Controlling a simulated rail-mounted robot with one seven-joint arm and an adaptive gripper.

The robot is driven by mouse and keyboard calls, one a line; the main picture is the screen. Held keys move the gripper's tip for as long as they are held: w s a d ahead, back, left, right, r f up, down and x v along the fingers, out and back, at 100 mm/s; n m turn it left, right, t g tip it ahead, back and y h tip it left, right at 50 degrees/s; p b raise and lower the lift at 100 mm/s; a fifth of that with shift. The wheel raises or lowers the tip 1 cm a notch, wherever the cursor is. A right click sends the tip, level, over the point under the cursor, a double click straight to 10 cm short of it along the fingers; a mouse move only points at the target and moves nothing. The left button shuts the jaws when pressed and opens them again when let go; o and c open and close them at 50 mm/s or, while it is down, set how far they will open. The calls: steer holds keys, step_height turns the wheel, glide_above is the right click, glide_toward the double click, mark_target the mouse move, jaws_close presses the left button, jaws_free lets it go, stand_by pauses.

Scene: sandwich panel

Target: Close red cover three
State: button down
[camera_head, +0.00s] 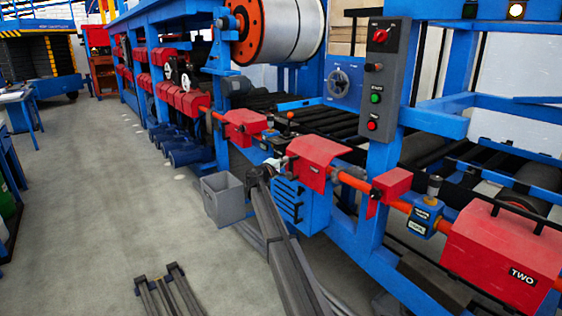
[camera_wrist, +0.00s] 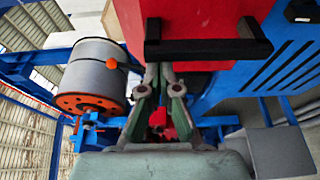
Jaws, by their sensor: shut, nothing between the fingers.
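A red cover (camera_head: 318,152) with a small unreadable label sits on the orange pipe in the middle of the head view. Its pose looks tilted, but I cannot tell how far open it is. In the wrist view a red cover (camera_wrist: 205,15) with a black bar handle (camera_wrist: 205,48) fills the top. My gripper (camera_head: 278,164) is just left of the middle cover. In the wrist view my gripper (camera_wrist: 162,72) is shut and empty, with its fingertips at the near side of the handle; contact is unclear. The view hides part of the cover's left edge.
A red cover marked TWO (camera_head: 505,250) is at the right, and another red cover (camera_head: 243,127) is further left. A blue slotted box (camera_head: 300,200) hangs below the middle cover. A grey bin (camera_head: 224,198) stands left of my arm. The left floor is open.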

stand_by(0.3)
steer(key=s+d+b, duration=0.1)
steer(key=s+d, duration=0.5)
steer(key=s, duration=0.3)
steer(key=s+d+b, duration=0.2)
steer(key=s+d, duration=0.3)
steer(key=s, duration=0.5)
steer(key=shift+s+d, duration=0.2)
steer(key=shift+d, duration=0.2)
steer(key=shift+f, duration=0.1)
